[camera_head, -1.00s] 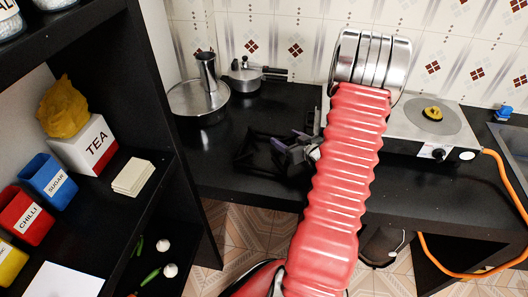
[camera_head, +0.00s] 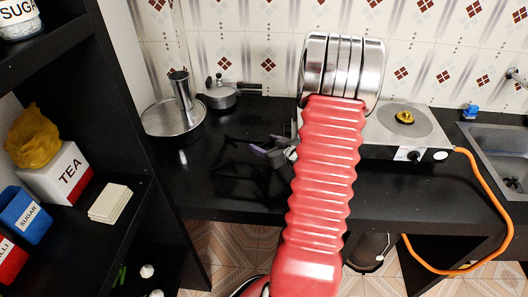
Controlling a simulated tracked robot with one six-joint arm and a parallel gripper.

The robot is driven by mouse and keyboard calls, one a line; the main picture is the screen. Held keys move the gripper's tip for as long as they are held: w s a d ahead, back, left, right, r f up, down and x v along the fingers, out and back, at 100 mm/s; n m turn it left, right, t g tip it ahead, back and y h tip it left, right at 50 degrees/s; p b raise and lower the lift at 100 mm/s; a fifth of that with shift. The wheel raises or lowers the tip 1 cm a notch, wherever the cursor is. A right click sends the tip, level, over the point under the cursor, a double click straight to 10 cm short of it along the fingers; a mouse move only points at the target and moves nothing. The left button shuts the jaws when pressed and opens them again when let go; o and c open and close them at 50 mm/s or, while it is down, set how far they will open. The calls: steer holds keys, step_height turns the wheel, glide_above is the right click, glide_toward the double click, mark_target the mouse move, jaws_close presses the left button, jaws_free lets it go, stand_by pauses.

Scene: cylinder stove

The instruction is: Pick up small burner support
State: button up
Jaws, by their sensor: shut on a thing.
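The small burner support is a black, thin-armed frame (camera_head: 238,156) on or just above the black counter, left of my arm. It is dark against the dark counter, so its outline and any gap below it are hard to make out. My gripper (camera_head: 264,154), with grey and purple fingers, reaches from behind my red ribbed arm and is shut on the support's right side. The arm hides part of the wrist and the counter behind it.
A steel pan (camera_head: 160,122) and a pressure cooker (camera_head: 222,92) stand at the back left. A stove (camera_head: 375,145) with an orange hose (camera_head: 505,215) is right of my arm, then a sink (camera_head: 500,150). A black shelf (camera_head: 130,225) stands at the left.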

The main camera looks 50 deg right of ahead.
steer(key=shift+r, duration=2.9)
steer(key=shift+a, duration=0.15)
